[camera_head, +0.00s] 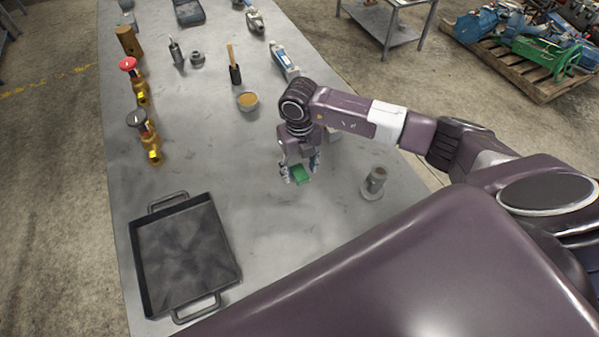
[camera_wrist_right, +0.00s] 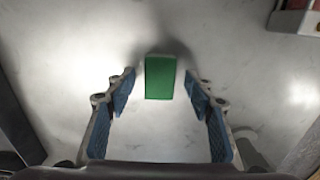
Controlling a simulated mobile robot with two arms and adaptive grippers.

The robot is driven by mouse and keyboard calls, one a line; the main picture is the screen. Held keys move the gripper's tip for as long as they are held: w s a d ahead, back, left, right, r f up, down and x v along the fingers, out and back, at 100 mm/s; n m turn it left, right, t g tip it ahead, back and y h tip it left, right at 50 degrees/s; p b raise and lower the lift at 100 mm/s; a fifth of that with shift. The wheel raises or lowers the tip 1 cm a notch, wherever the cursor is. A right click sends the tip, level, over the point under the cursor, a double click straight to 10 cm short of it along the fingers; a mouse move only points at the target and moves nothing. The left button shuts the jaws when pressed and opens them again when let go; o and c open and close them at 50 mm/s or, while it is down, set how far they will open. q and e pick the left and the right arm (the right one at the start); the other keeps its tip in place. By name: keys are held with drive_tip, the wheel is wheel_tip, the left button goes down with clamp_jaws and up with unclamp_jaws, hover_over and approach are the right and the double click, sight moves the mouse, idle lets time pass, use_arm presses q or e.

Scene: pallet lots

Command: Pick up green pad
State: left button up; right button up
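The green pad (camera_head: 300,174) is a small green block on the grey table (camera_head: 262,228). In the right wrist view the green pad (camera_wrist_right: 160,78) shows upright in the picture, centred just beyond the fingertips. My right gripper (camera_head: 299,172) is open over it, with one blue-padded finger on each side. In the right wrist view my right gripper (camera_wrist_right: 165,85) has clear gaps between both fingers and the pad, so it holds nothing. My left gripper is not in view.
A dark tray (camera_head: 146,280) with handles stands at the near left. A small metal cylinder on a round base (camera_head: 375,181) stands right of the gripper. The table around the pad is clear.

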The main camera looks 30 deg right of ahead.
sight(299, 172)
drive_tip(key=c, duration=0.8)
wheel_tip(299, 172, up, 20)
drive_tip(key=b, duration=0.5)
drive_tip(key=shift+o, duration=0.4)
drive_tip(key=shift+c, duration=1.4)
